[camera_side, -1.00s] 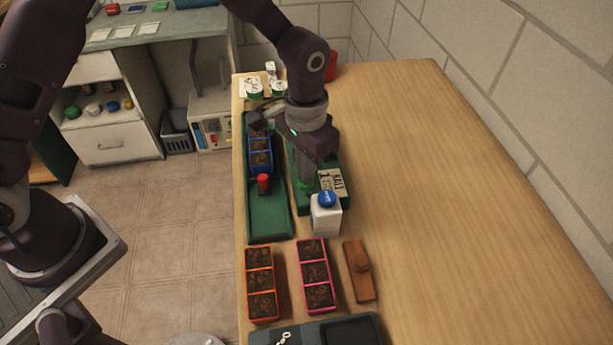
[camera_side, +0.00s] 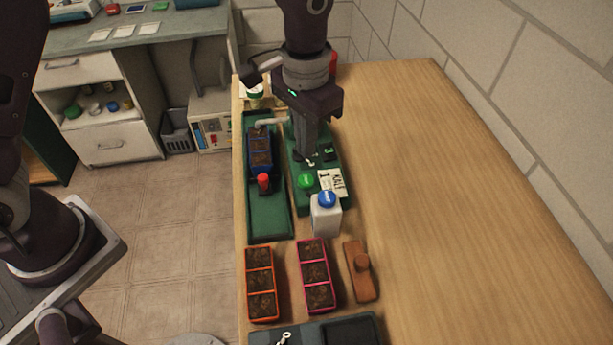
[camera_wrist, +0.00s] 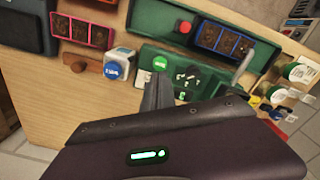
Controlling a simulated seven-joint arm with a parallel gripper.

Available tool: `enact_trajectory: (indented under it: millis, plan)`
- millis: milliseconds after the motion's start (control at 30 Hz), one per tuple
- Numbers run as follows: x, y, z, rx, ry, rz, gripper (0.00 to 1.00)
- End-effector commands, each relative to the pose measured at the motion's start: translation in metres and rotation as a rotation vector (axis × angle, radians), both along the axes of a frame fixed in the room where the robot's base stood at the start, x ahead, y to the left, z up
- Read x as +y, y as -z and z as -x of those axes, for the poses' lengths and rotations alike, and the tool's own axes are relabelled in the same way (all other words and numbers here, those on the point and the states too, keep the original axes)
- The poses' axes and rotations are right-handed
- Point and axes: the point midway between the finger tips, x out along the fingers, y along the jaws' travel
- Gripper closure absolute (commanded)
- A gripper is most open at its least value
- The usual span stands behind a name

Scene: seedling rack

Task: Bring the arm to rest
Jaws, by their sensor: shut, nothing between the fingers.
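My gripper (camera_side: 305,158) is shut and empty, pointing down over the green board at the back of the bench in the side view. In the wrist view its shut fingers (camera_wrist: 157,90) show at the centre, beside a green button (camera_wrist: 160,63). The green button also shows in the side view (camera_side: 306,181), clear of the fingers. Whether the fingertips touch the board cannot be told.
A white bottle with a blue cap (camera_side: 326,212) stands in front of the board. A blue seedling tray (camera_side: 249,160) sits in a green holder with a red knob (camera_side: 263,182). Orange (camera_side: 248,285) and pink (camera_side: 301,280) trays are nearer. The bench's right side (camera_side: 460,200) is clear.

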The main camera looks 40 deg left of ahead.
Motion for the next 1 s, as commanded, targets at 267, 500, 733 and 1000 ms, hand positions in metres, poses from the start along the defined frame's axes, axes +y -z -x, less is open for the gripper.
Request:
enact_trajectory:
  millis: [267, 500, 733, 1000]
  plan:
    - [0.047, -0.082, 0.032, -0.115, -0.064, 0.037, 1.00]
    - [0.124, -0.160, 0.150, -0.346, -0.188, 0.069, 1.00]
    - [0.147, -0.152, 0.219, -0.475, -0.252, 0.065, 1.00]
    - [0.148, -0.149, 0.226, -0.488, -0.257, 0.064, 1.00]
